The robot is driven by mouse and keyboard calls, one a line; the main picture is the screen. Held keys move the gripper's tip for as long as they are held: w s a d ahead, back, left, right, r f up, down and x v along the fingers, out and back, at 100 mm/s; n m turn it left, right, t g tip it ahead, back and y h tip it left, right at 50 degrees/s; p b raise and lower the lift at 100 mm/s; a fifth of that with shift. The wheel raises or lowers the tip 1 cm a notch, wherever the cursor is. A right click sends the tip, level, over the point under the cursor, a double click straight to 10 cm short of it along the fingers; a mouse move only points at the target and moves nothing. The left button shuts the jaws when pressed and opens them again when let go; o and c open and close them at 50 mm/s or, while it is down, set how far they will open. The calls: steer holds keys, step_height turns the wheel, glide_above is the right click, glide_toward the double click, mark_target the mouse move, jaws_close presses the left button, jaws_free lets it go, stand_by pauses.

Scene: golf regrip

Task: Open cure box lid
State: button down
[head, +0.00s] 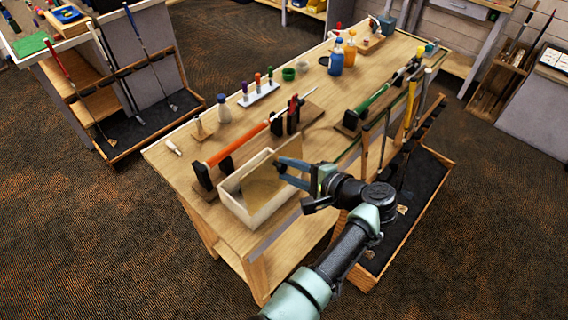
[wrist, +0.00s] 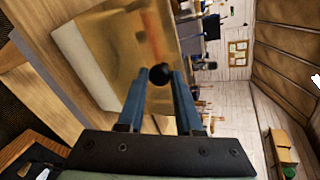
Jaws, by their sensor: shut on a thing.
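The cure box (head: 250,214) is a cream, open-topped box at the near end of the workbench. Its see-through amber lid (head: 262,184) stands tilted up from the box, and part of the box's inside shows beside it. In the wrist view, the lid (wrist: 110,40) fills the area ahead of the fingers, with the pale box wall (wrist: 82,62) to its left. My gripper (head: 283,166) is at the lid's raised side. Its blue fingers (wrist: 158,78) are shut on a round black knob (wrist: 157,72) on the lid.
A club with an orange grip (head: 237,142) lies in black clamps just behind the box. A floor rack of clubs (head: 405,222) stands along the bench's right side.

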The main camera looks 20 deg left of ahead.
steer(key=shift+s+d+f, duration=0.4)
steer(key=shift+d+f, duration=0.2)
steer(key=shift+f, duration=0.15)
steer(key=c, duration=0.9)
jaws_free()
steer(key=o, duration=0.3)
steer(key=shift+w+a+f, duration=0.1)
steer(key=shift+w, duration=0.1)
steer(key=shift+r, duration=0.2)
